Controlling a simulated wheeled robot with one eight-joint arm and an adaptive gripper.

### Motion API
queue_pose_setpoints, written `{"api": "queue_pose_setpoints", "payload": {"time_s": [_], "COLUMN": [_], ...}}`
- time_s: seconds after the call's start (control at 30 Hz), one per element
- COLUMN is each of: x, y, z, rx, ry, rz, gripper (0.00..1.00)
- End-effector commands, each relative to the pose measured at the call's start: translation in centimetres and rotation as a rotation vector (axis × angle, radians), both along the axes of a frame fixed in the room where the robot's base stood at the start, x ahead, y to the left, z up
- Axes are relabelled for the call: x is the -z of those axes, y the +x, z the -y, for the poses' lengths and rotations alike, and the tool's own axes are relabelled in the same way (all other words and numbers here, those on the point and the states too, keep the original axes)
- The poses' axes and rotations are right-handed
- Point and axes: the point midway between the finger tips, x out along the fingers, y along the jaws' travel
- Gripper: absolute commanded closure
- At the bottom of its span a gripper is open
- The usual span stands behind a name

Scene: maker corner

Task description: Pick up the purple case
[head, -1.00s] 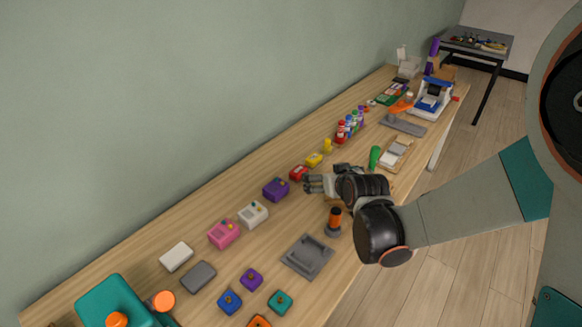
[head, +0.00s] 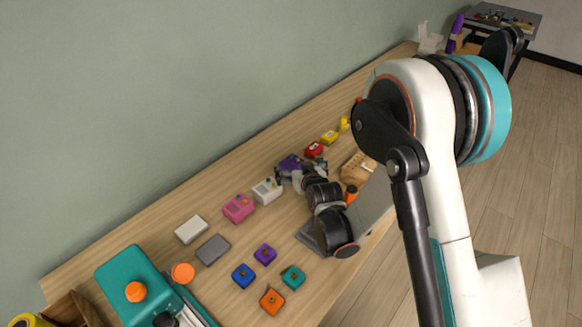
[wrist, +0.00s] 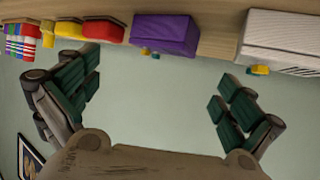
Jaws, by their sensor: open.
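The purple case (head: 290,162) sits on the wooden table, in the row of small boxes near the wall. My gripper (head: 294,174) is right beside it in the head view and partly covers it. In the wrist view, the purple case (wrist: 165,35) shows at the top, between the spread fingers of my gripper (wrist: 156,85) and beyond their tips. A small yellow and teal part shows at its lower edge. The gripper is open, with nothing between the fingers; I cannot tell whether it touches the case.
A white box (head: 267,190) stands close on one side of the case and a red box (head: 313,149) on the other. A pink box (head: 238,208) is farther along. Several small knobbed blocks, including a purple one (head: 265,254), lie nearer the front edge.

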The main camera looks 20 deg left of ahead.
Motion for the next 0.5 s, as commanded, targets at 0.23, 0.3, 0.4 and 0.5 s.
{"api": "queue_pose_setpoints", "payload": {"time_s": [0.23,0.3,0.4,0.5], "x": [0.7,1.0,1.8,2.6], "y": [1.0,1.3,2.1,3.1], "z": [-0.7,-1.0,-1.7,-2.5], "rx": [0.0,0.0,0.0,0.0], "ry": [0.0,0.0,0.001,0.001], "rz": [0.0,0.0,-0.001,-0.001], "gripper": [0.0,0.0,0.0,0.0]}}
